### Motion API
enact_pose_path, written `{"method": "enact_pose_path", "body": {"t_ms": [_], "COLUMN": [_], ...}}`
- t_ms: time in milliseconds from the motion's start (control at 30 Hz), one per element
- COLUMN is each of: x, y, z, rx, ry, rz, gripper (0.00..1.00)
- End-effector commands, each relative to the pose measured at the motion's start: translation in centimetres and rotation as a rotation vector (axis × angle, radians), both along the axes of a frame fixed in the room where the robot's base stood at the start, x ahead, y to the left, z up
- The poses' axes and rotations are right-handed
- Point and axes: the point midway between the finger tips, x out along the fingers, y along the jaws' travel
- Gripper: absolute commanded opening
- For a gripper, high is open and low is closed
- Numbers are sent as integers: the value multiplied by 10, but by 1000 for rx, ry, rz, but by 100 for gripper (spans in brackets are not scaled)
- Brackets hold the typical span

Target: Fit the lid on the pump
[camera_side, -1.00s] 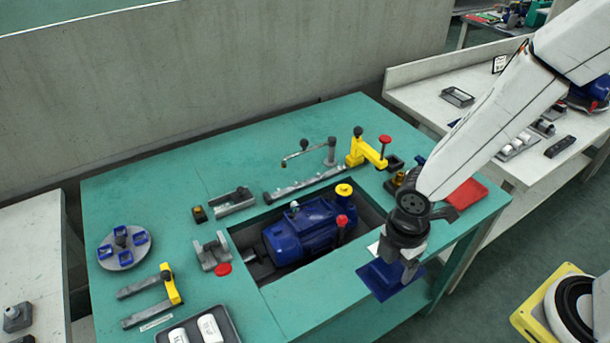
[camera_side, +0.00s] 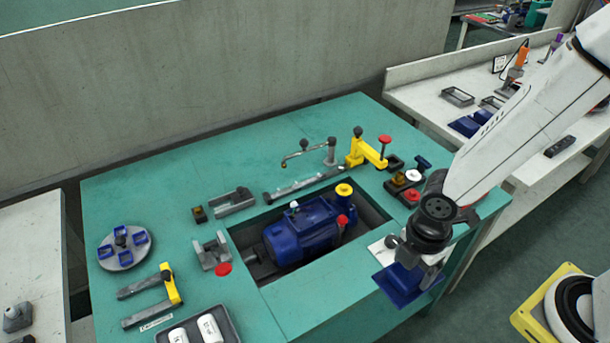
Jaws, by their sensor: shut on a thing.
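The blue pump (camera_side: 300,233) lies in the rectangular recess in the green table, with a white knob on its top. My gripper (camera_side: 408,262) is at the front right edge of the table, to the right of the pump and apart from it. It is shut on a dark blue flat piece, which looks like the lid (camera_side: 402,287). The lid hangs just under the gripper. The fingers and the grip itself are partly hidden by the wrist.
A yellow clamp with a red knob (camera_side: 368,152) stands behind the recess. Yellow (camera_side: 344,190) and red knobs stand at the recess's right side. A round grey plate (camera_side: 123,248), a yellow-grey fork and a tray (camera_side: 236,338) lie on the left.

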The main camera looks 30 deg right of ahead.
Motion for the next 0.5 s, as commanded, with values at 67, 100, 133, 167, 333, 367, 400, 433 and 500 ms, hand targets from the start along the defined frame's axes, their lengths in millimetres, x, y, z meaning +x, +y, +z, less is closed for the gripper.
{"method": "enact_pose_path", "body": {"t_ms": [67,100,133,167,333,367,400,433,500], "x": [0,0,1,2,11,15,19,23,34], "y": [0,0,0,1,4,5,6,7,10], "z": [0,0,0,0,0,0,0,0,1], "rx": [0,0,0,0,0,0,0,0,1], "ry": [0,0,0,0,-1,-1,0,-1,-1], "rz": [0,0,0,0,-1,-1,-2,-2,-2], "gripper": [22,22,22,22,22,22,22,22,22]}}
